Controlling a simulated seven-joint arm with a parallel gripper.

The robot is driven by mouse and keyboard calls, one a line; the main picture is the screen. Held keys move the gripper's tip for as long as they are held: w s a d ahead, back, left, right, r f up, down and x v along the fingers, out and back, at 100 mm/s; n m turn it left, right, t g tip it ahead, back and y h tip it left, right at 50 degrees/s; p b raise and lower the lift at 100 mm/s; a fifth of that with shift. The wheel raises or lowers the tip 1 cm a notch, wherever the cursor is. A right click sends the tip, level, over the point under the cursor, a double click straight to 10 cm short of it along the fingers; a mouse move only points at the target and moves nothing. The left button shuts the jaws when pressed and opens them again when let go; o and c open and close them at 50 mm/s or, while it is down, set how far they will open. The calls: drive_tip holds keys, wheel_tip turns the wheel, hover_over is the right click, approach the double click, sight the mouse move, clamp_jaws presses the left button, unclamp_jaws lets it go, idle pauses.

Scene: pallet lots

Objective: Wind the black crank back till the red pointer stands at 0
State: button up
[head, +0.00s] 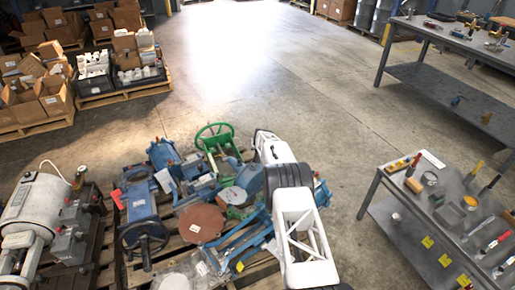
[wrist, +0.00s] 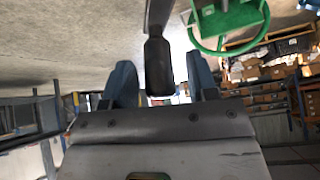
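In the wrist view, a black crank handle (wrist: 158,66) on a grey arm comes in from the top edge. My gripper (wrist: 160,88) is open, with one blue finger on each side of the handle. A gap shows on both sides, so neither finger visibly touches it. In the head view, my white arm (head: 300,235) reaches over the blue machinery and hides my gripper and this crank. I cannot make out the red pointer or its scale in either view.
A green handwheel (wrist: 230,22) is close to the crank; it also shows in the head view (head: 215,135). A separate black handwheel (head: 145,240) is on a blue unit at left. A round brown plate (head: 201,223) lies among them. A grey workbench (head: 375,185) stands right; open floor lies behind.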

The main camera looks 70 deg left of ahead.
drive_tip(key=shift+r, duration=0.1)
drive_tip(key=shift+d+r, duration=0.35)
drive_tip(key=shift+r, duration=0.3)
drive_tip(key=shift+v, duration=2.7)
drive_tip(key=shift+d, duration=0.1)
